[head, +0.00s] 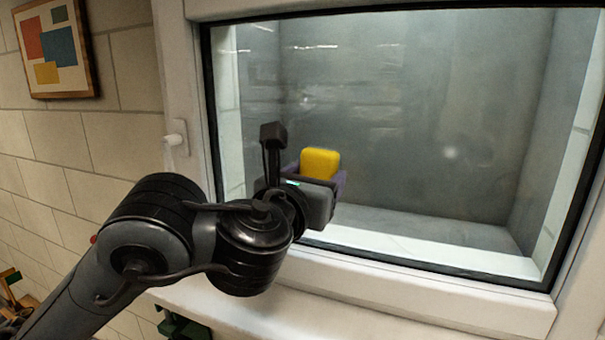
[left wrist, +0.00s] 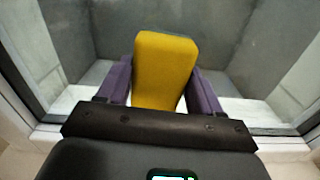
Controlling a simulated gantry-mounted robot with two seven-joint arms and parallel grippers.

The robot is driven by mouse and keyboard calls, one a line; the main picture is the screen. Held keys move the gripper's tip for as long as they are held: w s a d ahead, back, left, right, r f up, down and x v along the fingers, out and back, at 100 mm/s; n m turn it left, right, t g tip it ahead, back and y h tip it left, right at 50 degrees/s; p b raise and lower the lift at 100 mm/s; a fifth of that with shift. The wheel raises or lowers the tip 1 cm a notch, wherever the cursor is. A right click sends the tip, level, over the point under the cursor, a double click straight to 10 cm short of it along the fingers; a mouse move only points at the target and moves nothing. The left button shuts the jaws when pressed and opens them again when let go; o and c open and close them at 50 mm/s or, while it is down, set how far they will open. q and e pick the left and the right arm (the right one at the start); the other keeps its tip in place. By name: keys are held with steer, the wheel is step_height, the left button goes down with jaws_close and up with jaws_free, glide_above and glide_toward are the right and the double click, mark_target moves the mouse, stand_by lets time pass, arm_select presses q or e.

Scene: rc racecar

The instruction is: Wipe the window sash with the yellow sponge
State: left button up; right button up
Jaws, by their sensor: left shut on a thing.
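The yellow sponge (head: 319,163) is held between the purple fingers of my left gripper (head: 318,176), in front of the lower left part of the window glass. In the left wrist view the sponge (left wrist: 164,68) stands up between the two fingers of my left gripper (left wrist: 163,85), which is shut on it. The window sash (head: 470,294) is a white frame with a dark inner edge around the glass. Whether the sponge touches the glass cannot be told. My right gripper is not in view.
A white window handle (head: 176,138) sticks out on the left of the frame. A white sill (head: 300,318) runs below the window. A framed picture (head: 55,48) hangs on the tiled wall at upper left. Dark green and brown objects lie low at the left.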

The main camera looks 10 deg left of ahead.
arm_select(q)
steer(key=shift+s+d+p, duration=0.15)
steer(key=shift+d+p, duration=0.05)
steer(key=shift+d, duration=0.95)
steer(key=shift+s+d+p, duration=0.2)
steer(key=shift+d, duration=0.95)
steer(key=shift+s+d+p, duration=0.15)
steer(key=shift+d+p, duration=0.05)
steer(key=shift+d, duration=0.95)
steer(key=shift+s+r+p, duration=0.15)
steer(key=shift+p, duration=0.3)
steer(key=s+p, duration=0.2)
steer(key=p, duration=0.1)
steer(key=s+p, duration=0.1)
steer(key=p, duration=0.2)
steer(key=s+a+p, duration=0.1)
steer(key=s+p, duration=0.1)
steer(key=p, duration=0.1)
steer(key=shift+s, duration=0.3)
